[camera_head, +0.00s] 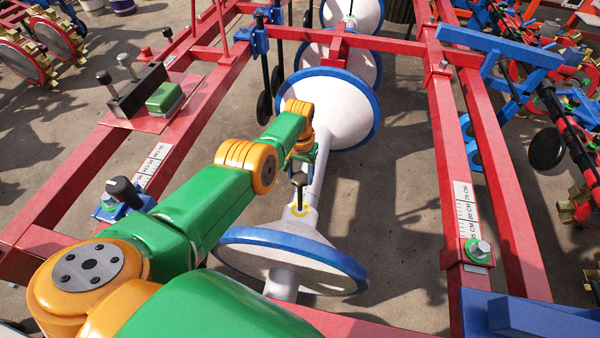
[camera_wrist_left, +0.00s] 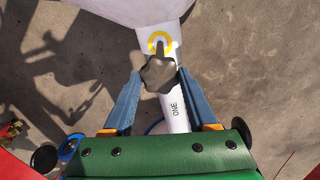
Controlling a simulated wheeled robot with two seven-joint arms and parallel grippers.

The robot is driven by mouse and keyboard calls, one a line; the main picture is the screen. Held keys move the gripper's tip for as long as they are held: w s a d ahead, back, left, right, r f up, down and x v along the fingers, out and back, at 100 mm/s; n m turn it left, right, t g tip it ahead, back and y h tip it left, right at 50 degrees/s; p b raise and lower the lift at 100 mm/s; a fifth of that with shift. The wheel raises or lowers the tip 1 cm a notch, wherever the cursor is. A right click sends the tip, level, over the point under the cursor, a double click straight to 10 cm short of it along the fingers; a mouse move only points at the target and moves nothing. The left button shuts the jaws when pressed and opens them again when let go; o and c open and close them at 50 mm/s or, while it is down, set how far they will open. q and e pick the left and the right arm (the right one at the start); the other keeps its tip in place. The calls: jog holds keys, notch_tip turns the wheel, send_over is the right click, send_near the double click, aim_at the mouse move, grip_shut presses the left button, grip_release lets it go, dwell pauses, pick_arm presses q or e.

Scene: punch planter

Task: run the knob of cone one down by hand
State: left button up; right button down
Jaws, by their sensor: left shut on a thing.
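The knob of cone one (camera_wrist_left: 158,74) is black and star-shaped. It sits between the two blue fingers of my left gripper (camera_wrist_left: 159,82) in the left wrist view, and the gripper is shut on it. Past the knob, a yellow ring (camera_wrist_left: 160,36) lies on the white shaft, which carries the label ONE (camera_wrist_left: 174,108). In the head view my left gripper (camera_head: 301,168) reaches down over the shaft, and the knob's stem stands above the yellow ring (camera_head: 300,210). The blue-rimmed white cone (camera_head: 325,268) is just below it. My right gripper is not in view.
Another blue-rimmed cone (camera_head: 335,105) stands close beyond my left gripper, with more cones behind it. Red frame beams (camera_head: 455,160) with scale labels run along both sides. A black-handled knob (camera_head: 122,190) and a green box (camera_head: 164,97) sit on the left side.

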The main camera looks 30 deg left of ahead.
pick_arm(q)
jog(key=m, duration=0.4)
jog(key=shift+m, duration=0.4)
jog(key=shift+m, duration=0.3)
jog(key=o, duration=1.4)
jog(key=shift+c, duration=0.2)
notch_tip(320, 180, up, 7)
jog(key=p, duration=0.6)
jog(key=shift+f, duration=0.15)
jog(key=shift+r+p, duration=0.35)
jog(key=shift+p, duration=0.15)
jog(key=shift+f, duration=0.1)
